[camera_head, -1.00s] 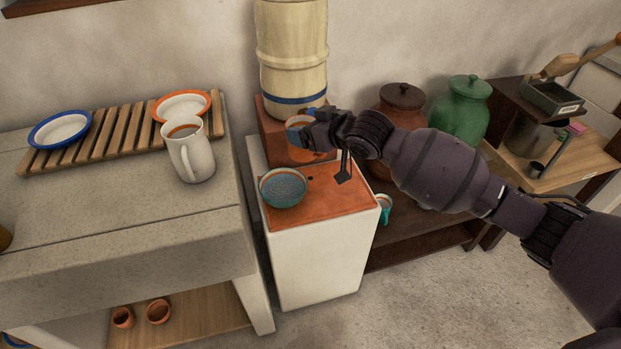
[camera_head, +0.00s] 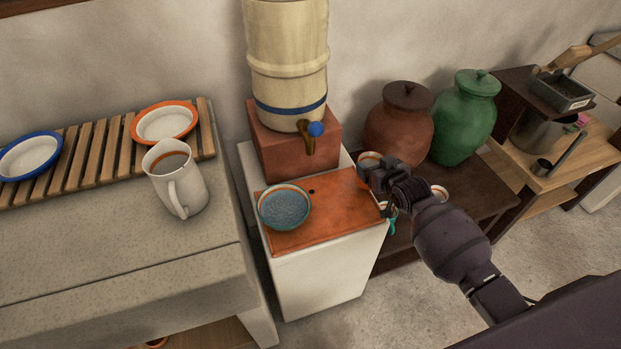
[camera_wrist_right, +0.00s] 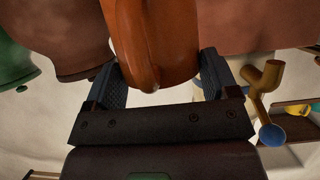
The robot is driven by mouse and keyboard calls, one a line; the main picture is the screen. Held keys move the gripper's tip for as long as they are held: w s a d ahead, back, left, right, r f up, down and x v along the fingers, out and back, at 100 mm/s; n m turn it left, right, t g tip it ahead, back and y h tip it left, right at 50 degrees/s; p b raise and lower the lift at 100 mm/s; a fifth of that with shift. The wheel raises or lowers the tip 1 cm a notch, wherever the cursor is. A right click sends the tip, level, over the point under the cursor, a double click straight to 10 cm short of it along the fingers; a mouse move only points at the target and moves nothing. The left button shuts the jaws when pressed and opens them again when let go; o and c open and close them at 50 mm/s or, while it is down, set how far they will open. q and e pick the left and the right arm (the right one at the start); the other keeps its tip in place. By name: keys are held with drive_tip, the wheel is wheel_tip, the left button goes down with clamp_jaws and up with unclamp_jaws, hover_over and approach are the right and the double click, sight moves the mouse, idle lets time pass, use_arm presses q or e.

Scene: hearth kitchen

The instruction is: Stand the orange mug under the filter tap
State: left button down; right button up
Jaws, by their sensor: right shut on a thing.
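The filter tap (camera_head: 308,135), with a blue knob, sticks out low on the cream filter barrel (camera_head: 290,80). It also shows at the right of the wrist view (camera_wrist_right: 262,95). The orange mug (camera_wrist_right: 155,40) is between my right gripper's fingers (camera_wrist_right: 158,85), which are shut on it. In the head view the mug (camera_head: 368,160) is mostly hidden by my right gripper (camera_head: 380,172), to the right of the tap, over or beside the right edge of the orange top. I cannot tell whether it touches that surface. My left gripper is not in view.
A teal bowl (camera_head: 284,208) sits on the orange top (camera_head: 325,215), left of centre. The front and middle of this top are clear. A white mug (camera_head: 178,182) stands on the left counter. Brown (camera_head: 400,130) and green (camera_head: 463,120) jars stand at the back right.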

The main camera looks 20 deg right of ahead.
drive_tip(key=w+a+f, duration=0.1)
drive_tip(key=a, duration=0.4)
drive_tip(key=w+a+f+b, duration=0.1)
drive_tip(key=w+a, duration=0.1)
drive_tip(key=a, duration=0.3)
drive_tip(key=w+a+f+b, duration=0.1)
drive_tip(key=a, duration=0.5)
drive_tip(key=shift+w+f, duration=0.15)
drive_tip(key=shift+f, duration=0.15)
drive_tip(key=shift+r, duration=0.2)
drive_tip(key=shift+f, duration=0.25)
drive_tip(key=o, duration=0.7)
